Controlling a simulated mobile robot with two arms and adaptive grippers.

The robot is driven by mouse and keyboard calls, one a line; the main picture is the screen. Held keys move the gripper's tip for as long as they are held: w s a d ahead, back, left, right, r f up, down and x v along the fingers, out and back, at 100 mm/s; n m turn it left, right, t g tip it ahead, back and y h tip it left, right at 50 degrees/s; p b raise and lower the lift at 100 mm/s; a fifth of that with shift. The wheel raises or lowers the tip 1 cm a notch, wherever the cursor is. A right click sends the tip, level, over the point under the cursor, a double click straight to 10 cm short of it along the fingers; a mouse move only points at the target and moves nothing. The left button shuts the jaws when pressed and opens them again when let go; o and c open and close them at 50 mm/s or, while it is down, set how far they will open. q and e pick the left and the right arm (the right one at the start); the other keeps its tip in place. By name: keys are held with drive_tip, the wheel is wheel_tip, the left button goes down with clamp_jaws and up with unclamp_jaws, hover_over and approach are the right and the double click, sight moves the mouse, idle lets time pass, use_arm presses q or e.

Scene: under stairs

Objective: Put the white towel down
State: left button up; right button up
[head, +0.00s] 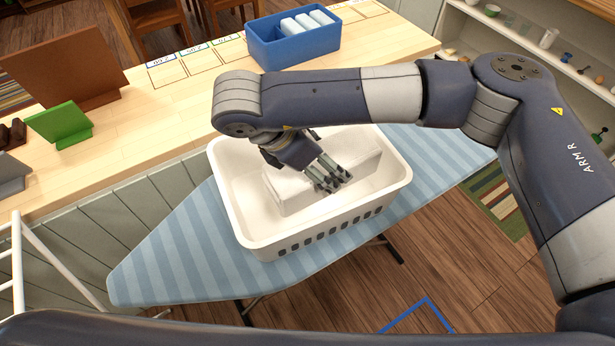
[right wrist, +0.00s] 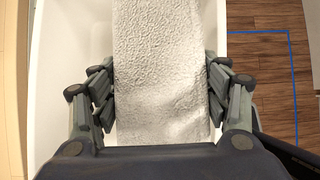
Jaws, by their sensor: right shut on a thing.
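A folded white towel (head: 291,190) lies inside a white laundry basket (head: 398,178) in the head view. The basket stands on a blue striped ironing board (head: 160,262). My right gripper (head: 333,178) reaches down into the basket and is shut on the towel. In the right wrist view the towel (right wrist: 163,70) shows its bumpy texture, with the fingers of my right gripper (right wrist: 160,92) at both its sides. The basket wall (right wrist: 52,85) shows at the left there. My left gripper is not in view.
A wooden counter (head: 120,150) runs behind the board, with a blue bin (head: 290,48) holding white items, a green stand (head: 62,125) and a brown board (head: 65,70). A shelf (head: 545,50) stands at the right. Blue tape (head: 425,303) marks the wooden floor.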

drive_tip(key=shift+s+a+f, duration=0.15)
drive_tip(key=shift+a+f, duration=0.05)
drive_tip(key=shift+a, duration=0.15)
wheel_tip(320, 180, down, 5)
drive_tip(key=shift+s+f+p, duration=0.1)
drive_tip(key=shift+p, duration=1.15)
drive_tip(key=shift+f, duration=0.3)
wheel_tip(320, 180, down, 4)
drive_tip(key=shift+a+r+p, duration=0.1)
drive_tip(key=shift+r+p, duration=0.05)
drive_tip(key=shift+p, duration=0.6)
drive_tip(key=shift+f+b, duration=0.35)
drive_tip(key=shift+b, duration=0.1)
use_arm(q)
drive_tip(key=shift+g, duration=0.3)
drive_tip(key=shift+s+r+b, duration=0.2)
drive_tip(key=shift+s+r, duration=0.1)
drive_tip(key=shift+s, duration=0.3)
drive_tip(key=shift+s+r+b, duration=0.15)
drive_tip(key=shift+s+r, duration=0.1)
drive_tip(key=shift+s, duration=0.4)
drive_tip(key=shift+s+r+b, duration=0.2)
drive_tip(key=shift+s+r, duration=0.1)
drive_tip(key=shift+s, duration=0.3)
use_arm(e)
drive_tip(key=shift+f, duration=0.35)
